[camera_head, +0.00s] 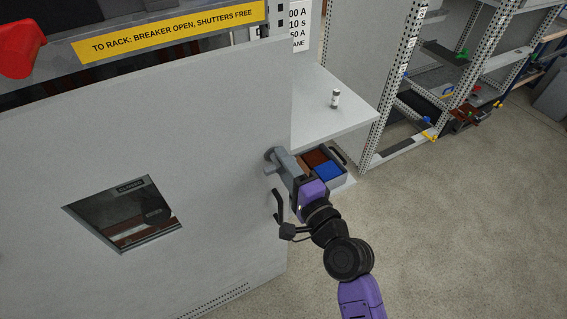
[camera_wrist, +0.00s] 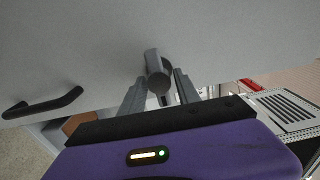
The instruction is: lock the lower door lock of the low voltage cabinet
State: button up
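The grey cabinet door (camera_head: 150,130) fills the left of the head view. A grey lock knob (camera_head: 269,154) sticks out near its right edge, above a black door handle (camera_head: 278,205). In the wrist view the knob (camera_wrist: 158,72) lies between the fingertips of my gripper (camera_wrist: 160,88), with a narrow gap showing on each side. My gripper is open around the knob. In the head view my gripper (camera_head: 284,163) reaches the knob from the front right and partly hides it. The black handle (camera_wrist: 42,103) is at the left in the wrist view. No other lock shows.
The door has a dark window (camera_head: 125,213). A yellow sign (camera_head: 170,32) and a red part (camera_head: 22,50) are above. The floor at right is clear.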

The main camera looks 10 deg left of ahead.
jog(key=shift+s, duration=0.1)
jog(key=b+v, duration=0.1)
jog(key=v, duration=0.6)
jog(key=shift+s+d+b, duration=0.25)
jog(key=shift+b, duration=0.05)
dwell(0.4)
jog(key=s+d+n+t+h, duration=0.3)
jog(key=s+d+n+h, duration=0.3)
jog(key=s+d, duration=0.45)
jog(key=s+d+n+g+h, duration=0.1)
jog(key=s+d, duration=0.2)
jog(key=s, duration=0.5)
jog(key=s+d+f+n+g+h, duration=0.1)
jog(key=s+d+n, duration=0.1)
jog(key=s, duration=0.6)
jog(key=s+d+f+n+g+h, duration=0.1)
jog(key=s+d+n+h, duration=0.1)
jog(key=s+d, duration=0.2)
jog(key=s, duration=0.3)
jog(key=shift+s+d, duration=0.25)
jog(key=shift+s, duration=0.15)
